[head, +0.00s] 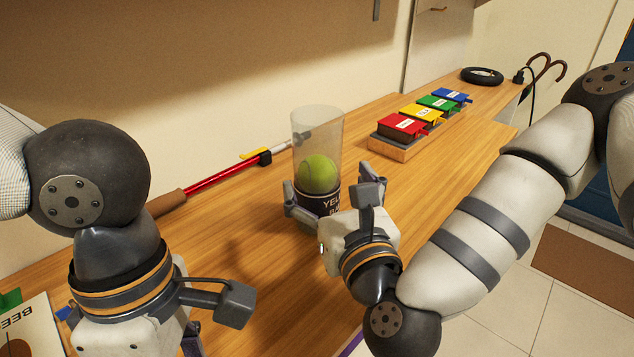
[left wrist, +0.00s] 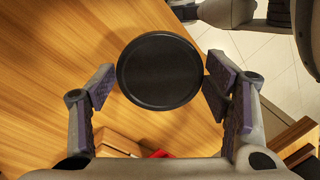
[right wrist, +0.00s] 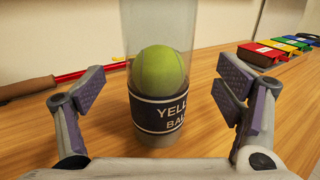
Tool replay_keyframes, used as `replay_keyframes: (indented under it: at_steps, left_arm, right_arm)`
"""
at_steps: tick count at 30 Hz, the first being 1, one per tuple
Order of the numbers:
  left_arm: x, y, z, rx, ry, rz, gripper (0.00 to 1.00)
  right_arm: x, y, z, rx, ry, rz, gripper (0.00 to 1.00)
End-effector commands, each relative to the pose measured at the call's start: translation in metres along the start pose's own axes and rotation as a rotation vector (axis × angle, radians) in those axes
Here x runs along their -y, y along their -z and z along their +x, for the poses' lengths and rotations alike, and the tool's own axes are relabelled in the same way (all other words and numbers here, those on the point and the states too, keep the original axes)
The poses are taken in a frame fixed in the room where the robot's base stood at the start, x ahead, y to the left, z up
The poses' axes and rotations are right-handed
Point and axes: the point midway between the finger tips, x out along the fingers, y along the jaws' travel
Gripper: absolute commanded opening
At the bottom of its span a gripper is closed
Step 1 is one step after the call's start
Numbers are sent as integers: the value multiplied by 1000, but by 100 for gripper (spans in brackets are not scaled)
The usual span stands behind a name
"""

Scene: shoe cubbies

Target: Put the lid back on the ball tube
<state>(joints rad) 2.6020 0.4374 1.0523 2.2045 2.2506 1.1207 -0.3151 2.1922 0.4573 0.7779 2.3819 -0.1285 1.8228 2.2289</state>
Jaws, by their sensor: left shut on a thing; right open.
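The clear ball tube (head: 318,130) stands upright on the wooden bench, its open top bare. A yellow-green tennis ball (head: 318,174) sits inside, above a dark label that also shows in the right wrist view (right wrist: 160,115). My right gripper (head: 332,197) is open, with its fingers on either side of the tube's lower part; in the right wrist view (right wrist: 162,92) gaps show between pads and tube. My left gripper (left wrist: 160,84) is shut on the round black lid (left wrist: 160,71), held flat between its pads. In the head view the left fingertips and lid are mostly hidden or out of frame.
A red stick (head: 220,180) with a brown handle lies behind the tube. Coloured boxes on a wooden tray (head: 396,148) stand to the right, with a black ring (head: 482,76) farther back. A printed booklet (head: 30,330) lies at the front left.

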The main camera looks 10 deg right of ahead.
Motion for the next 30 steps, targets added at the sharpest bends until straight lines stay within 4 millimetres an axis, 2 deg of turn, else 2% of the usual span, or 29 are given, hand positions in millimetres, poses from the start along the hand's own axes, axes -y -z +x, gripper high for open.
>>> replay_keyframes:
  at_steps: [5, 15, 26, 27, 30]
  left_arm:
    - [0, 0, 0, 0, 0, 0, 60]
    - [1, 0, -4, -1, -8, 0, 60]
    - [1, 0, -4, -1, -7, 0, 60]
    - [1, 0, -4, -1, -7, 0, 60]
    - [1, 0, -4, -1, -7, 0, 60]
  right_arm:
    - [0, 0, 1, 0, 0, -1, 85]
    - [-2, 2, 49, 1, 2, -2, 85]
    - [-2, 2, 52, -1, 0, -1, 85]
    - [-2, 2, 52, -1, 0, -1, 81]
    - [-2, 2, 52, -1, 0, -1, 58]
